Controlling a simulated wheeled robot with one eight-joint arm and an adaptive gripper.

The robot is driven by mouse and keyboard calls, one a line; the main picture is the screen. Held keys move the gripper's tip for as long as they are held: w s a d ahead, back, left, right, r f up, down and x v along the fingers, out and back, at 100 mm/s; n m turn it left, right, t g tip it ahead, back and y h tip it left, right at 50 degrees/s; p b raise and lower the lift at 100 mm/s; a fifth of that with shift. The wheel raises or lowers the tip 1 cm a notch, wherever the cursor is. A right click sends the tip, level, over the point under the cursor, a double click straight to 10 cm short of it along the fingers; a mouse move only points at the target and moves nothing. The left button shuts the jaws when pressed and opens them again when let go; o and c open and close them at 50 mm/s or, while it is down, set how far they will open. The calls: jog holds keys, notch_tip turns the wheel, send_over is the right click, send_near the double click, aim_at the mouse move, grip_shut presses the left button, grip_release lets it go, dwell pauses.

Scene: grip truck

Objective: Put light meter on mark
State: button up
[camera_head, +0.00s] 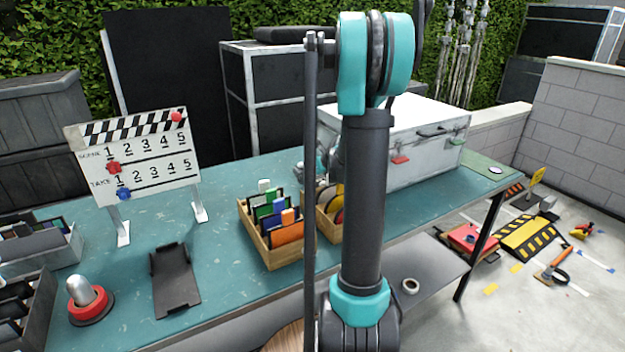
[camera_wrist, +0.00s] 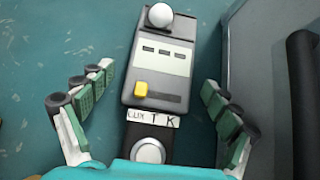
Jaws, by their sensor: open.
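The light meter (camera_wrist: 160,62) lies on the teal table (camera_wrist: 50,35) in the wrist view. It is a grey box with a white dome at its far end, a yellow slider, a "LUX T K" label and a round pale button at the near end. My gripper (camera_wrist: 158,82) is open around it, with green-padded fingers on its left and right and gaps on both sides. In the head view my arm hides the meter and most of my gripper. A small pale disc (camera_head: 496,170) lies at the table's right end; I cannot tell whether it is the mark.
A silver case (camera_head: 425,165) stands close to the meter's right. Wooden boxes (camera_head: 275,260) with coloured cards, a clapperboard (camera_head: 140,155), a black holder (camera_head: 174,280) and a red-based lamp (camera_head: 88,300) are on the table. The table's right end is fairly clear.

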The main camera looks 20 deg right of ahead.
jog(key=c, duration=1.7)
jog(key=shift+o, duration=0.2)
jog(key=shift+r, duration=0.15)
